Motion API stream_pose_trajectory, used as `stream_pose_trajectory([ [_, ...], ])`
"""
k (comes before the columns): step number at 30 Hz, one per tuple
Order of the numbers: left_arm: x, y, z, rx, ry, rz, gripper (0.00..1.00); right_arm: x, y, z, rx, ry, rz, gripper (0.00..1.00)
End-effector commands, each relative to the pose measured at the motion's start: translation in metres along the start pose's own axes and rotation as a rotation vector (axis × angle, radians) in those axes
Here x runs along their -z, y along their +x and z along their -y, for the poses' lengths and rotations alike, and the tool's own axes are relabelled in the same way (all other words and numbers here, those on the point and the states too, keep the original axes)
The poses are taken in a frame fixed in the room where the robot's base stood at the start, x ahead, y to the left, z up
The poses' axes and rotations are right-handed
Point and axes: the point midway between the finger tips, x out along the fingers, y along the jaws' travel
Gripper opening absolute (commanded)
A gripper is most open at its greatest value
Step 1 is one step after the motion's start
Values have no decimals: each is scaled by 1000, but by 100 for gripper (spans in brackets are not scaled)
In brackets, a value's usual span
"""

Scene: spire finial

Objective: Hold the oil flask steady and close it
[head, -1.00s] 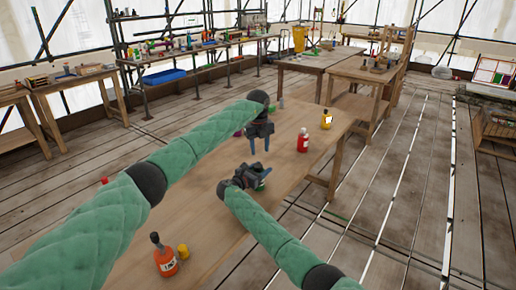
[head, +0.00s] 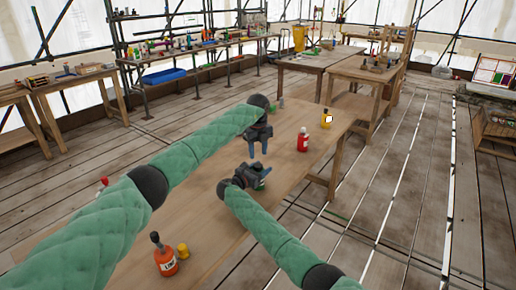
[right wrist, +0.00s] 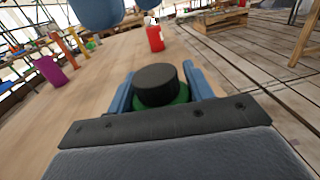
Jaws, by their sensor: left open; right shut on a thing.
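My right gripper (right wrist: 160,92) is shut on a green flask (right wrist: 176,101) with a black cylindrical top (right wrist: 155,84). In the head view the flask is mostly hidden, with a bit of green showing at my right gripper (head: 262,174). I cannot tell whether the black top is a seated cap. My left gripper (head: 258,150) is open, its blue fingers pointing down, just beyond the right one and above the table. In the right wrist view its blue fingertips (right wrist: 97,12) show at the top edge, apart from the flask. I see nothing between them.
The wooden table (head: 212,200) holds a red bottle (head: 303,141), a yellow bottle (head: 326,119), an orange bottle (head: 166,261) and a small yellow piece (head: 183,250). A purple cup (right wrist: 51,72) stands left in the right wrist view. The near tabletop between them is bare.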

Motion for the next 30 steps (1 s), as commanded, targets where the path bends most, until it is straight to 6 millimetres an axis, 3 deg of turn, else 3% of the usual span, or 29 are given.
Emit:
stream_pose_trajectory([
  [12, 0, 55, -1, -2, -1, -1, 43, 0, 0, 0, 0, 0, 0, 0],
  [23, 0, 63, 0, -1, -1, 0, 43, 0, 0, 0, 0, 0, 0, 0],
  [24, 0, 63, 0, -1, -1, 0, 41, 0, 0, 0, 0, 0, 0, 0],
  [29, 0, 63, 0, -1, -1, 0, 9, 0, 0, 0, 0, 0, 0, 0],
  [30, 0, 63, 0, -1, -1, 0, 7, 0, 0, 0, 0, 0, 0, 0],
])
